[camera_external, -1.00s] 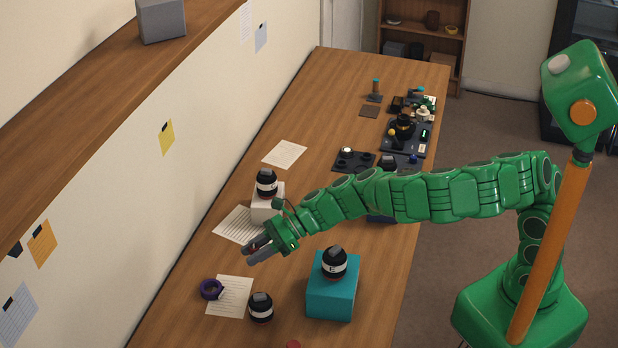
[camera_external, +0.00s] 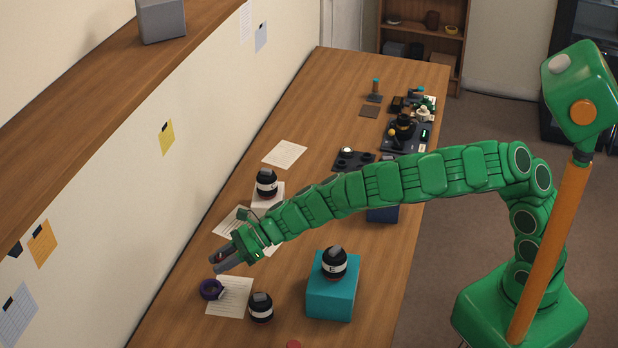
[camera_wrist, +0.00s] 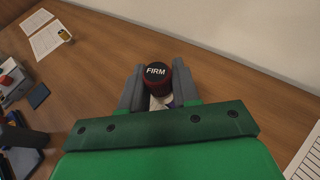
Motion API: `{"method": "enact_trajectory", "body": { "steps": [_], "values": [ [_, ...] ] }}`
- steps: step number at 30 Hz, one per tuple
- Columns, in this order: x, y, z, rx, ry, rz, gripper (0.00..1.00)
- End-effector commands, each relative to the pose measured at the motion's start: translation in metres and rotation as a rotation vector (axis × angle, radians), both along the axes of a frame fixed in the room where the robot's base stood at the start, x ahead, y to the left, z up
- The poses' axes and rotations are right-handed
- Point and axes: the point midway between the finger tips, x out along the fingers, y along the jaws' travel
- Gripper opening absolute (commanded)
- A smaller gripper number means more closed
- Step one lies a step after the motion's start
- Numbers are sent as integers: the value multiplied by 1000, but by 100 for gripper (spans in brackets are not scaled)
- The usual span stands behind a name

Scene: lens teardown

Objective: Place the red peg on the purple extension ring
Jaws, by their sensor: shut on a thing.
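My gripper (camera_external: 222,262) is shut on the red peg, which shows as a small dark red spot between the fingers. In the wrist view the red peg (camera_wrist: 157,84) sits between the fingertips, its black top marked FIRM facing the camera. The purple extension ring (camera_external: 211,290) lies on the table at the left, by a paper sheet. My gripper is raised just behind and above the ring, with the peg apart from it. A sliver of purple shows below the peg in the wrist view, mostly hidden by the gripper.
A black jar (camera_external: 261,308) stands right of the ring. Another jar (camera_external: 334,264) marked E tops a teal block (camera_external: 331,300). A third jar (camera_external: 267,183) stands on a white block behind my gripper. The wall (camera_external: 150,210) runs close along the left.

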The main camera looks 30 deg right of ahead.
Motion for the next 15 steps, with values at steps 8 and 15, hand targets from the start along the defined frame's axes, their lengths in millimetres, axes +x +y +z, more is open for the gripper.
{"method": "enact_trajectory", "body": {
  "steps": [8,15],
  "values": [
    [8,12,-18,0,2,0,1],
    [14,21,-32,1,3,1,1]
  ]
}}
